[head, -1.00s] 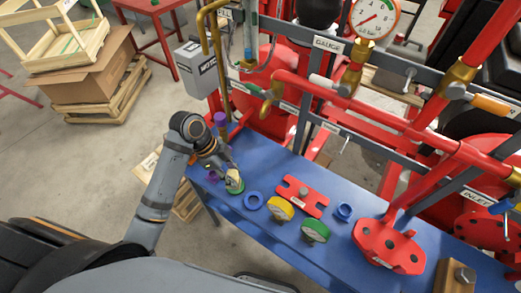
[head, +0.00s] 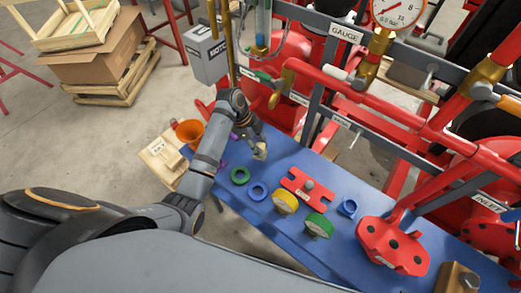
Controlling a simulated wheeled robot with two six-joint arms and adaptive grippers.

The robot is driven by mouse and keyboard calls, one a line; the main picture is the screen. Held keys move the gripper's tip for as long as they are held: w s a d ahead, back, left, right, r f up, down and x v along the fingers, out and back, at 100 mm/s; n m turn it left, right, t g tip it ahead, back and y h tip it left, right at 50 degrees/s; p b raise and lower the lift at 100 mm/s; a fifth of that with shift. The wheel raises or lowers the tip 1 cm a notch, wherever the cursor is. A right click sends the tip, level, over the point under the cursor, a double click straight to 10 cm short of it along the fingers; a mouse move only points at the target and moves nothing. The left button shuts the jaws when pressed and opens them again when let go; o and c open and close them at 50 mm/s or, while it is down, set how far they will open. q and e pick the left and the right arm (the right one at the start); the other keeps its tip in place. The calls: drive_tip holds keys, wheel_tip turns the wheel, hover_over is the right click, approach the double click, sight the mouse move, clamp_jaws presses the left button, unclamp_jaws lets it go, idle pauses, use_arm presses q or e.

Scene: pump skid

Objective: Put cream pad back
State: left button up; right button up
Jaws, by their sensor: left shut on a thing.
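The cream pad (head: 260,152) is a small pale piece at the tip of my left gripper (head: 257,146), near the back edge of the blue bench. My left gripper is shut on it. The fingers and part of the pad are hard to make out at this size. A green ring (head: 240,176) lies flat and empty on the bench, just in front of the gripper. A blue ring (head: 258,191) lies to its right. My right gripper is not in view.
The blue bench (head: 270,233) also holds a yellow-topped round part (head: 285,202), a green one (head: 318,226), a red plate (head: 307,186) and a blue cup (head: 348,207). Red pump pipes (head: 390,107) stand behind. An orange bucket (head: 190,132) is left of my arm.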

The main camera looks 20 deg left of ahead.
use_arm(q)
drive_tip(key=shift+w+d+f, duration=0.1)
drive_tip(key=shift+w+f, duration=0.05)
drive_tip(key=shift+f, duration=0.05)
wheel_tip(320, 180, down, 2)
drive_tip(key=shift+w+f+p, duration=0.15)
drive_tip(key=shift+f+p, duration=0.05)
drive_tip(key=shift+p, duration=0.55)
drive_tip(key=shift+f, duration=0.7)
drive_tip(key=o, duration=1.1)
drive_tip(key=shift+r, duration=0.1)
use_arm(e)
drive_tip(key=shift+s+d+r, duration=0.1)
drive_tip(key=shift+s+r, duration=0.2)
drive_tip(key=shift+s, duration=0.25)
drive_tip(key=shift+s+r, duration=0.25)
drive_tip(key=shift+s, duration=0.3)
